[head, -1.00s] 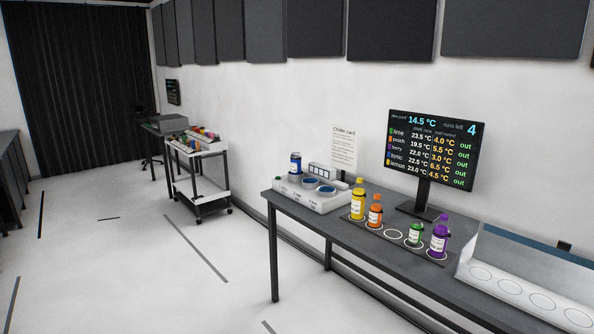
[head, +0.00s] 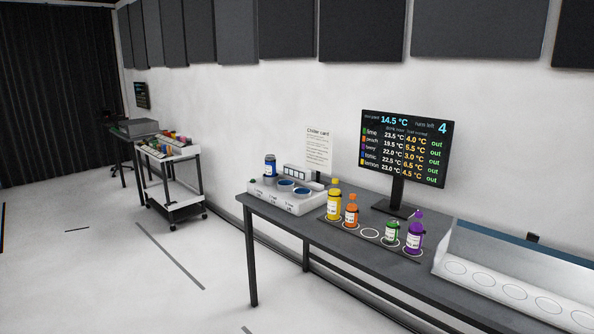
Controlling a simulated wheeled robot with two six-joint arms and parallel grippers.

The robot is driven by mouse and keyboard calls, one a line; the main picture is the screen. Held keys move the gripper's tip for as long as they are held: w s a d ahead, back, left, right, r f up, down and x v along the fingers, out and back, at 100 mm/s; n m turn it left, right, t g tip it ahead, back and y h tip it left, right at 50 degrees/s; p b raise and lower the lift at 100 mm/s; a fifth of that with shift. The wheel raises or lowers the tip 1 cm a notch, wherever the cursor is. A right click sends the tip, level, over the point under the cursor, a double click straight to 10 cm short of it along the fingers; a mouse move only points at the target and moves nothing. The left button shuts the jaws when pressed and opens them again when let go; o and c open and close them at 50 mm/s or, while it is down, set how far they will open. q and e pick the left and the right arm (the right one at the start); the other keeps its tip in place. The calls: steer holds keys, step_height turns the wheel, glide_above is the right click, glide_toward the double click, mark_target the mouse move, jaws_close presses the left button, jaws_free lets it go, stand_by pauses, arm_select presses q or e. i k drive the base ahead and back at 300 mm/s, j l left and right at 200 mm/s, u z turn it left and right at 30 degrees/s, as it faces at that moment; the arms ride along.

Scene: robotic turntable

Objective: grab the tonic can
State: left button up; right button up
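A blue can with a white label (head: 270,166), which looks like the tonic can, stands upright at the back left of a white chiller unit (head: 305,206). The unit sits on the left end of the dark table (head: 262,204). Two blue-topped round wells show beside the can. The screen (head: 403,148) lists lime, peach, berry, tonic and lemon, each marked "out". Neither of my grippers is in view.
A yellow bottle (head: 334,201), an orange bottle (head: 351,212), a green bottle (head: 391,233) and a purple bottle (head: 415,236) stand on a dark strip, with one empty ring (head: 370,233). A white rack (head: 480,282) is at right. A cart (head: 173,182) stands behind; floor at left is clear.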

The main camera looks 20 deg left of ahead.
mark_target(270, 165)
steer(key=i+j+z, duration=0.15)
steer(key=j+z, duration=0.15)
steer(key=i+j+z, duration=0.1)
steer(key=j+z, duration=0.25)
steer(key=i+j+z, duration=0.2)
steer(key=j, duration=1)
steer(key=j+z, duration=0.25)
steer(key=j, duration=0.9)
steer(key=i+j, duration=0.1)
steer(key=j, duration=2.4)
steer(key=i+z, duration=0.05)
